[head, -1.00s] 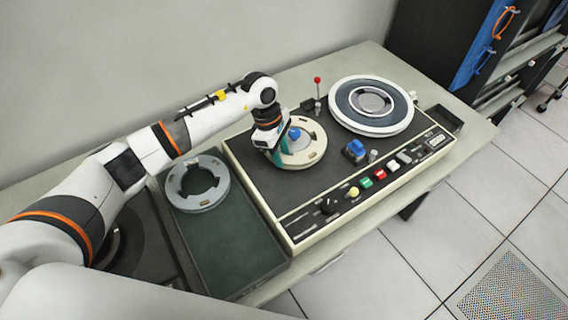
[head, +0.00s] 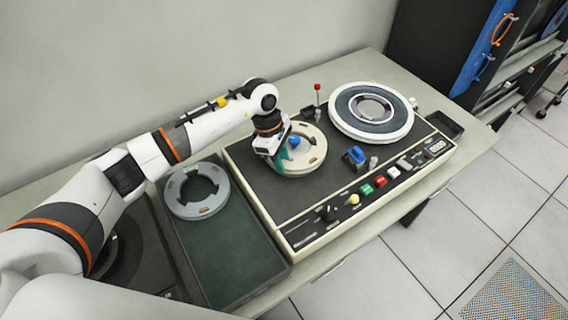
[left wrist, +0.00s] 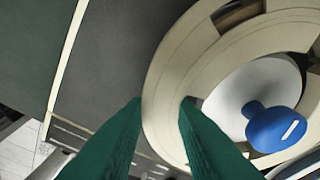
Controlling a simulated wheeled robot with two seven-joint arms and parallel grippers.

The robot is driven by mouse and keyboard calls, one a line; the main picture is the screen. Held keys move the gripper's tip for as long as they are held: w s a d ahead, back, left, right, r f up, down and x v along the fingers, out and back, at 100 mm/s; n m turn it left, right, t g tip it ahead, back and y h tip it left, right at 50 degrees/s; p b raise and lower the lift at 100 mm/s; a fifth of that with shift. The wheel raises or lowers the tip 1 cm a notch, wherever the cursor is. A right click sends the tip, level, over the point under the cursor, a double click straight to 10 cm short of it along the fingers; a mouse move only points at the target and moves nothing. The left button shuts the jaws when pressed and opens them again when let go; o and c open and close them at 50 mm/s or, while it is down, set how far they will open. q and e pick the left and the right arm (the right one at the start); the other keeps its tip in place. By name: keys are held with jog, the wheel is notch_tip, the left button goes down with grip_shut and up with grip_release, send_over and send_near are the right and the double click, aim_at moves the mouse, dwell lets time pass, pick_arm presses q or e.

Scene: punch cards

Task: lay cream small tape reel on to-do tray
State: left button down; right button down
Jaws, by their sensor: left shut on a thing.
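The cream small tape reel (head: 313,158) is at the left part of the tape deck, around a white hub with a blue knob (head: 294,141). My left gripper (head: 281,156) is shut on the reel's left rim. In the left wrist view its two green fingers (left wrist: 160,112) straddle the rim of the cream reel (left wrist: 185,75), and the blue knob (left wrist: 275,127) stands inside the ring. I cannot tell whether the reel touches the deck. A dark green tray (head: 240,262), likely the to-do tray, lies left of the deck. My right gripper is not in view.
A grey reel (head: 213,203) lies at the tray's back end; its front is bare. The deck (head: 250,180) also carries a large white-rimmed reel (head: 345,124), a red-tipped lever (head: 317,87), a blue block (head: 354,158) and coloured buttons along its front.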

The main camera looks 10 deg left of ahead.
pick_arm(q)
jog(key=shift+r+p, duration=1.2)
jog(key=shift+r, duration=1.55)
